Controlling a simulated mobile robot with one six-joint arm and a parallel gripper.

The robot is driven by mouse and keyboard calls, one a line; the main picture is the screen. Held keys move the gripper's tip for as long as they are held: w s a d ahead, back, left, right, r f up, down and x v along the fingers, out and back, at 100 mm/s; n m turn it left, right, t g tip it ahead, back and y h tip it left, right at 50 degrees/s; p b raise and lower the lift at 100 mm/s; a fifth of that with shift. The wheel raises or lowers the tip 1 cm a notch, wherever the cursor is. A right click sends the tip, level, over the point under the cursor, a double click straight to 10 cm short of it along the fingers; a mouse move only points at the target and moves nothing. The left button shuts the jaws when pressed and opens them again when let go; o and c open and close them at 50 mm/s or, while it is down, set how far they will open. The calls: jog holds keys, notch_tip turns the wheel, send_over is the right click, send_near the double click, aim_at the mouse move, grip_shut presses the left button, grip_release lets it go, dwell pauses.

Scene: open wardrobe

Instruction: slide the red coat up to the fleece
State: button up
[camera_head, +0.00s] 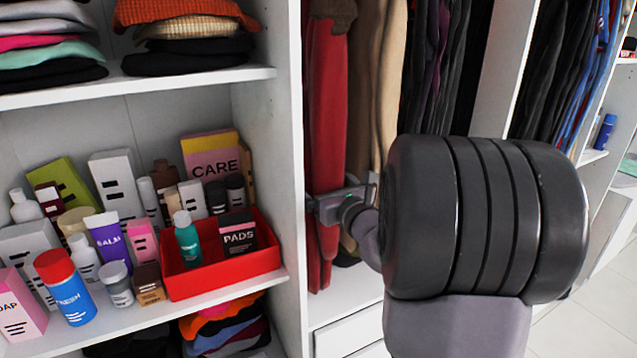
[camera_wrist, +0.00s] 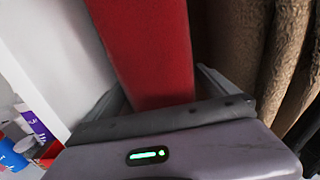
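The red coat (camera_head: 325,110) hangs at the left end of the rail section, close to the white divider. My gripper (camera_head: 340,205) is at the coat's lower half, beside its front edge. In the wrist view, the red coat (camera_wrist: 150,50) runs down between my two spread fingers (camera_wrist: 162,85). The fingers look open; whether either one touches the cloth is unclear.
The white divider (camera_head: 288,120) stands just left of the coat. Left of it, a shelf (camera_head: 130,325) holds several bottles, boxes and a red tray (camera_head: 222,278). Dark clothes (camera_head: 430,60) hang further right. White drawers (camera_head: 347,330) are below the coats.

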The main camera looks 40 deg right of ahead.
grip_shut()
jog(key=shift+d, duration=0.15)
jog(key=shift+d, duration=0.2)
jog(key=shift+s+d, duration=0.2)
jog(key=shift+d, duration=0.55)
jog(key=shift+s+d, duration=0.2)
jog(key=shift+d, duration=0.55)
jog(key=shift+o, duration=0.5)
grip_release()
jog(key=shift+s, duration=0.1)
jog(key=v, duration=1.7)
jog(key=shift+s+b, duration=0.15)
jog(key=shift+b, duration=0.2)
